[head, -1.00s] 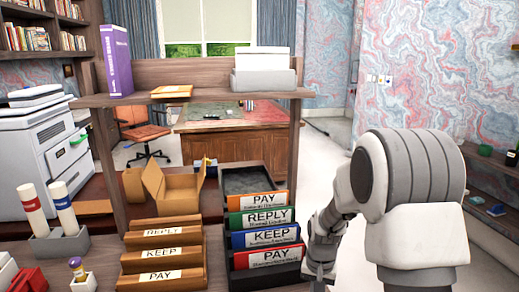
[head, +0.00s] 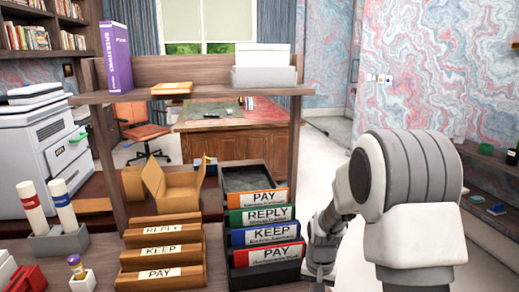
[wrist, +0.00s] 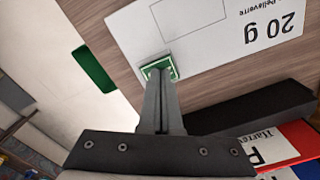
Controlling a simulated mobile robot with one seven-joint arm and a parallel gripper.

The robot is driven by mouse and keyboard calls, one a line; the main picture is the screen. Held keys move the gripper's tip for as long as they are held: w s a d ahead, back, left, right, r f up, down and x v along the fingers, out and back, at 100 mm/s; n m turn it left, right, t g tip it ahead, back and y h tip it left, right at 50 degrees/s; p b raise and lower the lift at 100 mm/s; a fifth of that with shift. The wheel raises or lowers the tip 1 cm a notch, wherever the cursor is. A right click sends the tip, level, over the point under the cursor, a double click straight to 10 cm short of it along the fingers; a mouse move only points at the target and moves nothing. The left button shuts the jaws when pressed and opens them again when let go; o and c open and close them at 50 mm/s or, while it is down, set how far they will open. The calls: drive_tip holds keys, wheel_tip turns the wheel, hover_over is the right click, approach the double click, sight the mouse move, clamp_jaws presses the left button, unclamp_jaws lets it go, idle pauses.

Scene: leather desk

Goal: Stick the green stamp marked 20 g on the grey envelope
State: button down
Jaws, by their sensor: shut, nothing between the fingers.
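In the wrist view a pale grey sheet that looks like the envelope (wrist: 225,45) lies on the wooden desk, printed upside down with "20 g" and an outlined box. A small green stamp with a pale border (wrist: 172,64) is at its near left corner, partly covered by my fingertips. Its own marking is not readable. My gripper (wrist: 160,72) is shut and empty, its tips at the stamp. I cannot tell if they touch it. In the head view the gripper and envelope are hidden behind the file rack and my arm.
A black file rack (wrist: 255,108) with coloured folders stands close on the right in the wrist view. A dark green flat piece (wrist: 95,70) lies by the desk edge on the left. In the head view, brown file holders (head: 160,255) and a cardboard box (head: 172,185) stand further left.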

drive_tip(key=shift+r, duration=0.1)
idle(0.3)
drive_tip(key=shift+r+p, duration=2.6)
drive_tip(key=shift+r, duration=0.8)
drive_tip(key=shift+r, duration=0.1)
drive_tip(key=s+r+n+t+p, duration=0.1)
drive_tip(key=s+r, duration=0.3)
drive_tip(key=r, duration=0.5)
drive_tip(key=s+r+n+t+p, duration=0.1)
drive_tip(key=s+r+t, duration=0.1)
drive_tip(key=s+r, duration=0.5)
drive_tip(key=s+r+n+t+p, duration=0.1)
drive_tip(key=s+r+t, duration=0.1)
drive_tip(key=s+r, duration=0.8)
drive_tip(key=shift+s+n+t+p, duration=0.3)
drive_tip(key=shift+s+n+p, duration=0.1)
drive_tip(key=shift+s, duration=0.1)
